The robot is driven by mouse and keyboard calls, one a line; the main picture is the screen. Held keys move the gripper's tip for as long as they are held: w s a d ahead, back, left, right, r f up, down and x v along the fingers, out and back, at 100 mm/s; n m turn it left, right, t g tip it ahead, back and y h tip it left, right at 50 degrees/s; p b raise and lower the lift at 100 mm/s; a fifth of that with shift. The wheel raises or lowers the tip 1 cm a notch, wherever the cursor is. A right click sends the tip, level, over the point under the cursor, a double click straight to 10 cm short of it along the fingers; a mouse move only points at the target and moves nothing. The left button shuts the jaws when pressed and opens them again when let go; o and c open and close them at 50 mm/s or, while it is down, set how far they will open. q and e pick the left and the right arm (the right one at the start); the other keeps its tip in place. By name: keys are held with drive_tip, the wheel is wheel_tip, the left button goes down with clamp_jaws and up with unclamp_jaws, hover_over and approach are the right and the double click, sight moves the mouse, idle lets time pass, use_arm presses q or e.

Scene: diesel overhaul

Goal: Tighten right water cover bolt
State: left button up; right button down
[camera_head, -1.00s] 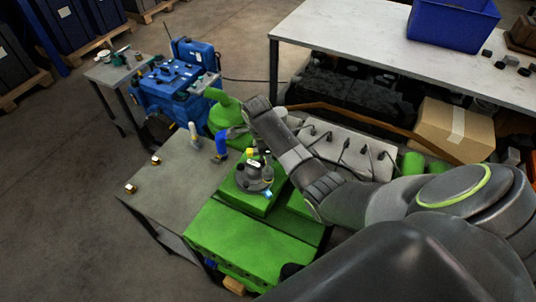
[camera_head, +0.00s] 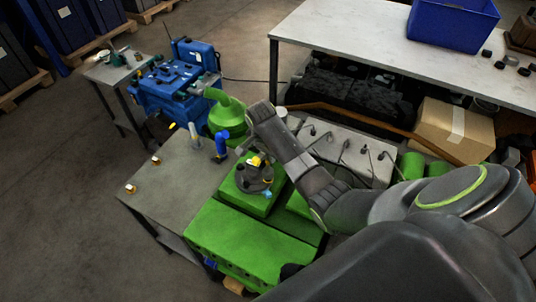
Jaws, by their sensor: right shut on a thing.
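A dark round cover (camera_head: 253,180) sits on the raised green block of the engine (camera_head: 250,245). A small yellow-topped piece (camera_head: 257,160) is just above the cover. My right gripper (camera_head: 243,150) reaches down from above at the cover's far side. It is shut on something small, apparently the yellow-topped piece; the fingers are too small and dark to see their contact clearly. The bolt itself cannot be made out. My left gripper is not in view.
A blue upright tool (camera_head: 221,145) and a pale bottle-like item (camera_head: 195,133) stand on the grey table (camera_head: 165,185), left of the gripper. Two small brass-coloured pieces lie near its left edge. A green rounded housing (camera_head: 228,115) rises behind. My right arm hides part of the engine.

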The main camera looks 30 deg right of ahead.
drive_tip(key=n, duration=0.5)
drive_tip(key=shift+n+t, duration=0.3)
drive_tip(key=shift+t, duration=0.1)
drive_tip(key=n+y, duration=0.1)
drive_tip(key=n, duration=0.5)
drive_tip(key=n+y, duration=0.1)
drive_tip(key=n, duration=0.3)
drive_tip(key=shift+n, duration=0.3)
drive_tip(key=shift+n+y, duration=0.3)
drive_tip(key=shift+n, duration=1.8)
drive_tip(key=shift+w, duration=0.1)
